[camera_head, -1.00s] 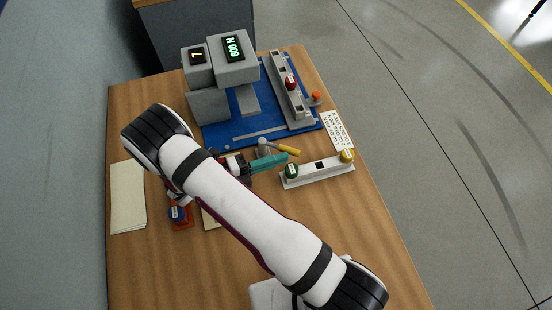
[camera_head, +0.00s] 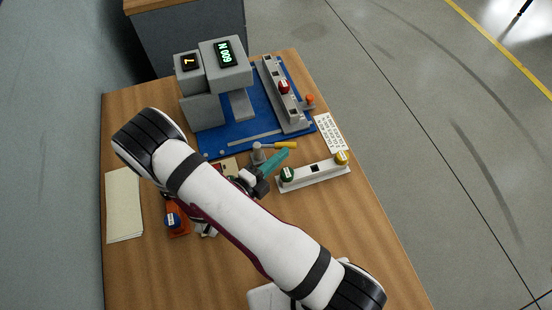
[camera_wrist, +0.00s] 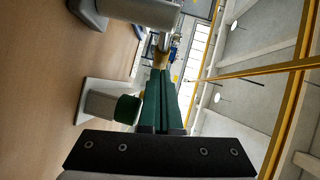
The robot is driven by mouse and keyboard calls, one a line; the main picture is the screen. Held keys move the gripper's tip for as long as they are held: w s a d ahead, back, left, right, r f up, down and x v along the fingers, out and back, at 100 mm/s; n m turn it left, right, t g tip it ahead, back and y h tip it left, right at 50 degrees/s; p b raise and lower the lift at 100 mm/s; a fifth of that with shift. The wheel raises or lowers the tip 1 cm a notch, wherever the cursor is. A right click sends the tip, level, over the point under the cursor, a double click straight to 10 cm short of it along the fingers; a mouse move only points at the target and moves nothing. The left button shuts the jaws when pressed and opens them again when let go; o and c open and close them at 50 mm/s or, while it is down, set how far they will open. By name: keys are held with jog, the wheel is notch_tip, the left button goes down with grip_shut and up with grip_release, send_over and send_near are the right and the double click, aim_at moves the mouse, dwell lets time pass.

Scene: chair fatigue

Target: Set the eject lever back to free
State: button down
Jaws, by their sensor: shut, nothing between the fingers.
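A lever with a yellow handle (camera_head: 284,146) sticks out to the right from a grey post (camera_head: 258,152) at the front edge of the blue base plate (camera_head: 222,140). I take it to be the eject lever. My gripper (camera_head: 286,153), with teal fingers, is shut and empty just in front of the handle, pointing up and right in the head view. In the wrist view its fingers (camera_wrist: 160,72) are together, with a tan-yellow piece (camera_wrist: 161,62) by their tips. I cannot tell whether they touch the handle. The lever's markings are not readable.
The grey machine (camera_head: 225,65), grey rail (camera_head: 281,90) with a red knob (camera_head: 284,87), and orange button (camera_head: 310,99) stand behind. Paper (camera_head: 125,205) lies left.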

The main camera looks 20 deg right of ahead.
jog(key=shift+w+d, duration=0.85)
jog(key=shift+w, duration=0.2)
jog(key=shift+w, duration=0.1)
jog(key=s, duration=0.4)
jog(key=shift+d+r, duration=0.3)
jog(key=shift+r, duration=0.1)
jog(key=s+a, duration=0.2)
jog(key=s+a+r, duration=0.1)
jog(key=s+a, duration=0.1)
jog(key=s, duration=0.1)
jog(key=s+a, duration=0.2)
jog(key=shift+s+r, duration=0.2)
jog(key=shift+s, duration=0.2)
